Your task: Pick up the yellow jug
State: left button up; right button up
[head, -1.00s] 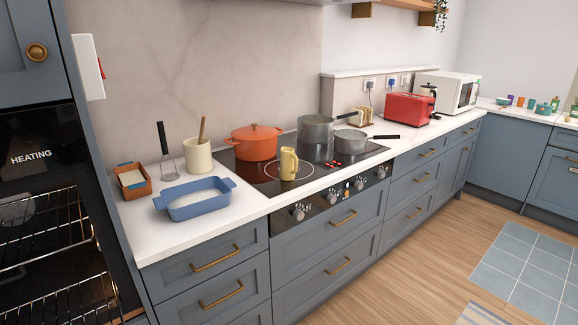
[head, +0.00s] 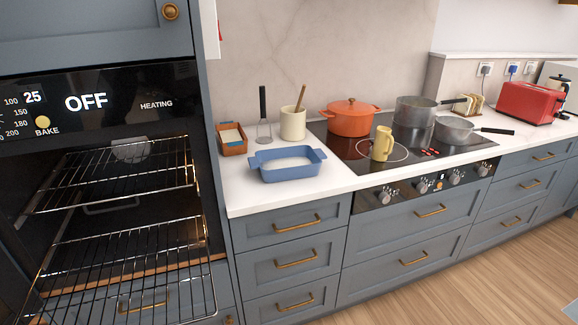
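The yellow jug (head: 382,145) stands upright on the front part of the black glass hob (head: 337,146). Its handle is on the upper right side as seen here. Nothing covers the jug. Neither of my grippers shows in the head view.
A blue baking dish (head: 287,164) sits on the counter left of the jug. An orange pot (head: 351,120) and grey pans (head: 453,131) stand on the hob around it. A cream utensil crock (head: 293,123) is behind the dish. An oven (head: 110,190) with wire racks stands at the left.

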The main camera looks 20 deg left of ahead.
aim_at(382, 147)
jog(key=i+l+u, duration=0.1)
jog(key=i+l, duration=0.15)
jog(key=i+l+u, duration=0.1)
jog(key=l, duration=0.25)
jog(key=i+l+u, duration=0.1)
jog(key=i+l, duration=0.25)
jog(key=i+l+u, duration=0.1)
jog(key=l, duration=0.25)
jog(key=i+l+u, duration=0.1)
jog(key=i+l, duration=0.2)
